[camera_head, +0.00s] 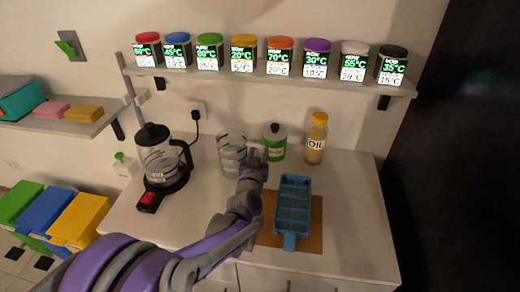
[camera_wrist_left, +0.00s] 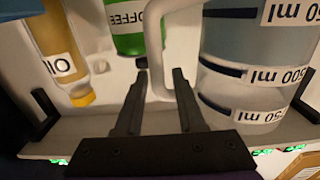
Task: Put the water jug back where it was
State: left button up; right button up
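The water jug (camera_head: 232,148) is clear with black measuring marks and seems to stand on the counter, between the kettle and the green coffee jar. In the left wrist view, the picture is upside down and the jug (camera_wrist_left: 255,75) fills the right side with its pale handle (camera_wrist_left: 157,55) toward the middle. My left gripper (camera_head: 254,155) is at the jug's right side in the head view. In the wrist view its fingers (camera_wrist_left: 160,75) are apart, with the handle showing in the gap. I cannot tell whether the handle is between them or just beyond. My right gripper is not in view.
The kettle (camera_head: 158,160) stands on its base at left. The coffee jar (camera_head: 274,142) and oil bottle (camera_head: 316,138) are close on the right. A blue tray (camera_head: 292,205) lies on a brown board (camera_head: 313,235). A shelf (camera_head: 280,77) of spice jars hangs above.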

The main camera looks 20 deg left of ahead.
pick_arm(q)
jog(key=shift+o, duration=0.4)
jog(key=shift+f, duration=0.1)
jog(key=shift+s+d+f, duration=0.1)
jog(key=shift+s, duration=0.2)
jog(key=b+v, duration=0.1)
jog(key=v, duration=0.9)
jog(key=shift+d+f, duration=0.2)
jog(key=shift+s, duration=0.1)
